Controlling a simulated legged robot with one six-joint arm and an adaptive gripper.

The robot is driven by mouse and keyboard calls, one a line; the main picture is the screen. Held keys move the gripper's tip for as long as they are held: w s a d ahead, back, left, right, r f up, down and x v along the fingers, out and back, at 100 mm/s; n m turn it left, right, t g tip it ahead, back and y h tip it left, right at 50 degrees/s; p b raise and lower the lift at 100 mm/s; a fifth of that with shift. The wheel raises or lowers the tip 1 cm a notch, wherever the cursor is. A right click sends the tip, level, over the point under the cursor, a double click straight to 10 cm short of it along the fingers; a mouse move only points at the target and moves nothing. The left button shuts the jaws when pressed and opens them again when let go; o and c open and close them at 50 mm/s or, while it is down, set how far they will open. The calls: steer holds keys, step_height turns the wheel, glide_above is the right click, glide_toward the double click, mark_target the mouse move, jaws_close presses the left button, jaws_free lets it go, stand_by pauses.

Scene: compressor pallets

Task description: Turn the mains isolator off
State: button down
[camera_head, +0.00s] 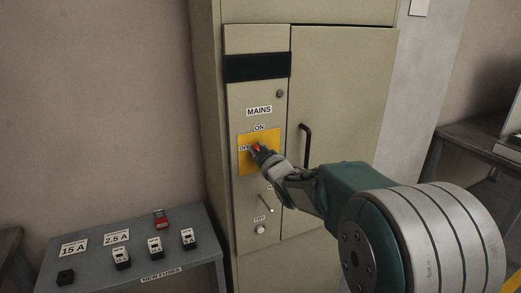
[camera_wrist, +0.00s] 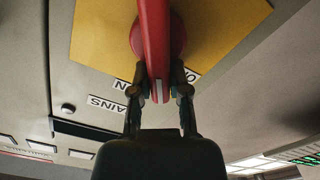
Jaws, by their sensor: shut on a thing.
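The mains isolator is a red rotary handle (camera_head: 256,147) on a yellow plate (camera_head: 245,163) on the beige cabinet's narrow left panel. An ON label (camera_head: 259,128) sits above it and an OFF label (camera_head: 244,148) to its left. My gripper (camera_head: 260,152) reaches in from the lower right and hides part of the handle. In the wrist view, the fingertips (camera_wrist: 160,91) are closed on both sides of the handle's end (camera_wrist: 154,40).
Below the plate are a small lever (camera_head: 266,203) and a round knob (camera_head: 260,230). The cabinet door (camera_head: 340,90) has a black pull handle (camera_head: 306,145) close to my arm. A grey bench (camera_head: 190,262) with several fuses and a red item (camera_head: 160,218) stands at lower left.

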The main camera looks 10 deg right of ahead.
steer(key=f+n, duration=0.1)
steer(key=n, duration=0.2)
steer(key=f+n, duration=0.1)
steer(key=n, duration=0.3)
steer(key=a+f+n, duration=0.1)
steer(key=n, duration=0.3)
steer(key=shift+s+a, duration=0.1)
steer(key=shift+s, duration=0.05)
stand_by(0.6)
steer(key=c, duration=0.6)
jaws_free()
steer(key=shift+r, duration=0.15)
steer(key=shift+s, duration=0.15)
glide_toward(250, 155)
steer(key=v, duration=0.4)
steer(key=shift+s, duration=0.4)
